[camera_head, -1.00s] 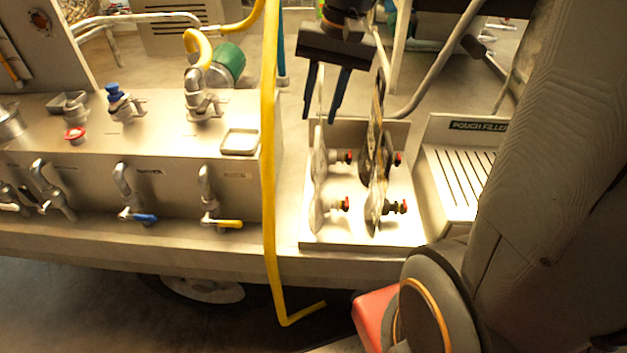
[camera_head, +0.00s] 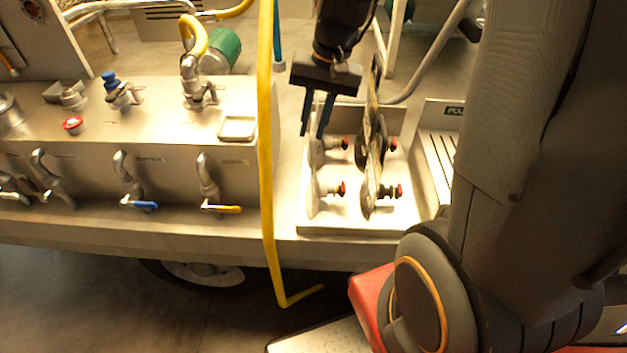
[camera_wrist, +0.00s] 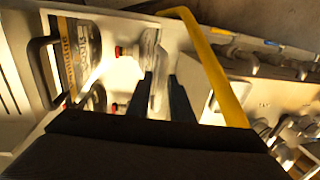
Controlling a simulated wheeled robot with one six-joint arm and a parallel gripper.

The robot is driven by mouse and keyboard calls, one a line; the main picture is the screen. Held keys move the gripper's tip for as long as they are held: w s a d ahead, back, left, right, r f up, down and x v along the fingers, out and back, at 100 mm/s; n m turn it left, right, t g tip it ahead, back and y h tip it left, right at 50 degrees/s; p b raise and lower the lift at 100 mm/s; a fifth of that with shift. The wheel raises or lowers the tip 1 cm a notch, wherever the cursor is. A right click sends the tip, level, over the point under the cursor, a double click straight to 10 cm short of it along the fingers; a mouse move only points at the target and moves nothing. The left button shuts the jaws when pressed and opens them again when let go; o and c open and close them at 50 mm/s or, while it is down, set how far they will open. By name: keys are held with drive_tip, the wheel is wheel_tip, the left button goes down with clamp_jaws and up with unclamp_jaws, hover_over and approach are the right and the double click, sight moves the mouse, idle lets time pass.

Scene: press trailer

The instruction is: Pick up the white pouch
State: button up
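The white pouch (camera_head: 314,185) stands on edge in the left part of a shallow metal tray (camera_head: 345,227), with red-capped spouts on its right side. Its upper part is partly hidden by my gripper. In the wrist view the white pouch (camera_wrist: 149,45) reaches down to the fingers, and a pale strip shows between them. My gripper (camera_head: 314,135) points down at the pouch's top, fingers apart. It also shows in the wrist view (camera_wrist: 163,95). I cannot tell whether either finger touches the pouch.
A dark, printed pouch (camera_head: 372,150) stands close on the right in the same tray; its label also shows in the wrist view (camera_wrist: 84,50). A yellow pipe (camera_head: 266,150) rises just left of the tray. A slatted pouch filler (camera_head: 440,165) is to the right.

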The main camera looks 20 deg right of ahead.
clamp_jaws()
drive_tip(key=shift+r, duration=0.1)
